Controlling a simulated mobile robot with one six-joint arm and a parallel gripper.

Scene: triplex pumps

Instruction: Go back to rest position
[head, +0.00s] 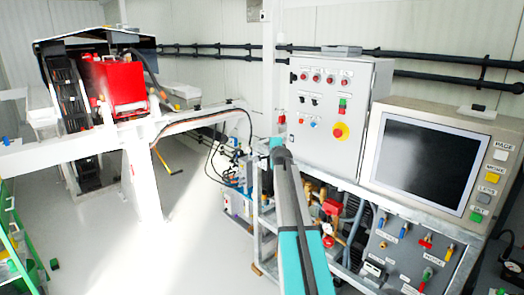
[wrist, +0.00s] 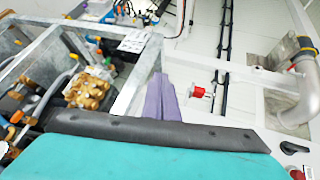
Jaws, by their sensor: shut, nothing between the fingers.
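My gripper (wrist: 161,100) shows in the wrist view as two purple fingers pressed together, with nothing between them. It points away past a dark bar and a teal part of my arm. The fingers are beside a white metal frame post and in front of a pale wall. In the head view my grey and teal arm reaches up from the bottom centre, in front of the pump frame and left of the control cabinet (head: 330,105). I cannot make out the fingers there.
A monitor panel (head: 425,155) stands right of the cabinet, above a valve panel (head: 395,255). Brass fittings (wrist: 90,92) lie left of the fingers in the wrist view, a pipe (wrist: 300,95) right. A red machine (head: 118,82) sits back left. The floor (head: 185,225) is clear mid-left.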

